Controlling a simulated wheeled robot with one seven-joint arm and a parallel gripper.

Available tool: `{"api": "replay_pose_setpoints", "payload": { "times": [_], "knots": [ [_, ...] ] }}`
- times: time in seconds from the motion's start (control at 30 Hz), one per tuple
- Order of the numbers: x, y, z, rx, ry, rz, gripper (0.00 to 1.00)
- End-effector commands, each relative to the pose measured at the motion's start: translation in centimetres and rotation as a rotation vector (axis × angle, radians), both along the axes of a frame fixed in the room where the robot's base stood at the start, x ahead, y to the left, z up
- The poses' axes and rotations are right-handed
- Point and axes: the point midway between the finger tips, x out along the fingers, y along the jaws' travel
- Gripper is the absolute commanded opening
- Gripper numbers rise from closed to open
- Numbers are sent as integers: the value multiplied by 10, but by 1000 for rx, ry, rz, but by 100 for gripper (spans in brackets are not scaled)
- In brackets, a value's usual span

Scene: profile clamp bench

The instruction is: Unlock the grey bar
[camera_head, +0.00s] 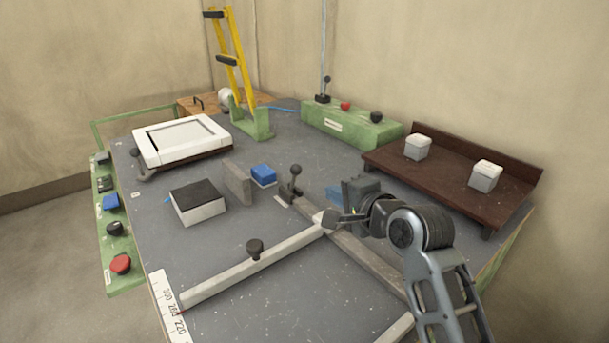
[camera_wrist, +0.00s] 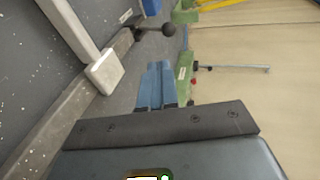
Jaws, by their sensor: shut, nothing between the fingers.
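The light grey bar (camera_head: 250,268) lies across the bench in the head view, with a black knob (camera_head: 255,248) on its top. Its right end meets a darker grey-brown rail (camera_head: 370,262); that pale end (camera_wrist: 105,72) also shows in the wrist view. A lever with a dark ball (camera_head: 295,170) stands by the rail's far end; its ball (camera_wrist: 168,29) is at the top of the wrist view. My gripper (camera_head: 348,215) is shut and empty above the rail, close to the bar's right end.
A black-topped block (camera_head: 197,202), an upright grey plate (camera_head: 238,183) and a blue block (camera_head: 263,176) stand left of the lever. A brown shelf (camera_head: 450,185) with two pale boxes is at right. A green control box (camera_head: 350,127) is behind.

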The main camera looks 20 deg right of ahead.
Motion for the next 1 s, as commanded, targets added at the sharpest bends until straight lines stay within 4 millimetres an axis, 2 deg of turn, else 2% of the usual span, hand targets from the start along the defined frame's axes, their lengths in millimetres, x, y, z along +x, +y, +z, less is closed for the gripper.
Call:
{"api": "replay_pose_setpoints", "payload": {
  "times": [0.17,0.57,0.7,1.0],
  "knots": [
    [23,4,-6,-1,0,1,0],
    [93,16,-30,-1,2,1,0],
    [113,19,-28,-2,0,1,0],
    [129,22,-30,-1,0,0,0]
  ]
}}
